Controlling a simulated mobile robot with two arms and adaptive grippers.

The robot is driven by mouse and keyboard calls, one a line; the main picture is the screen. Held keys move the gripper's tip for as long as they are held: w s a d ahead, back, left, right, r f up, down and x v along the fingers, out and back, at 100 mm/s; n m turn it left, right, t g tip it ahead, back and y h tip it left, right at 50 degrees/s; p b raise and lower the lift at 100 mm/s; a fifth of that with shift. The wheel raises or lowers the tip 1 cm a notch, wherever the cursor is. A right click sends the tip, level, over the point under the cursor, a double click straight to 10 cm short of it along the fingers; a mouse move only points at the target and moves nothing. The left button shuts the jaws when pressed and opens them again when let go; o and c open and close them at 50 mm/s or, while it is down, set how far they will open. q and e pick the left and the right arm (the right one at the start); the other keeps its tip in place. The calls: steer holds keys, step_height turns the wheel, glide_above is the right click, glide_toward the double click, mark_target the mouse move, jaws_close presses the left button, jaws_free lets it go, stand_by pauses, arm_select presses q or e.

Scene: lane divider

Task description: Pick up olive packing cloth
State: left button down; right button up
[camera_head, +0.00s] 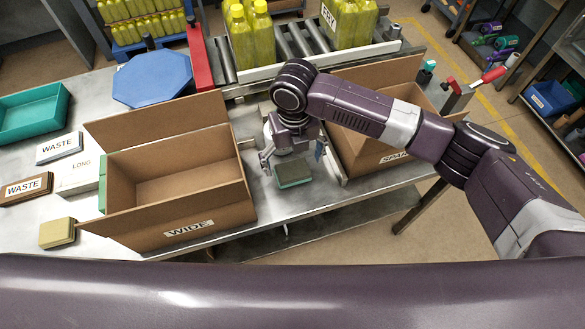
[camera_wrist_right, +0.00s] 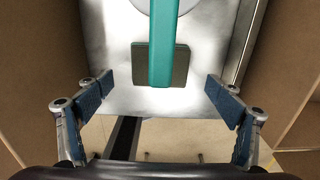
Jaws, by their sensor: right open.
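A dark olive, square, flat piece (camera_head: 292,170), which looks like the packing cloth, lies on the metal table between the two cardboard boxes. It also shows in the right wrist view (camera_wrist_right: 179,66), with a teal strip (camera_wrist_right: 162,45) running across its middle and hiding part of it. My right gripper (camera_head: 292,156) is over it, pointing down. In the right wrist view its fingers (camera_wrist_right: 160,84) are spread wide on either side of the piece, with clear gaps and nothing between them touched. My left gripper is not in view.
The open WIDE box (camera_head: 190,215) stands close on the left and another open box (camera_head: 375,155) on the right. A yellowish-olive block (camera_head: 57,232) lies at the front left. A blue octagonal tray (camera_head: 152,78) and a roller conveyor (camera_head: 300,38) with yellow bottles are behind.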

mark_target(293, 170)
steer(key=f, duration=0.2)
steer(key=shift+w+a+f+p, duration=0.2)
steer(key=shift+f+p, duration=0.15)
steer(key=shift+f, duration=0.55)
steer(key=c, duration=0.8)
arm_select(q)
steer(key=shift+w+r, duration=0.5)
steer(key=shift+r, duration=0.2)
arm_select(e)
steer(key=c, duration=0.4)
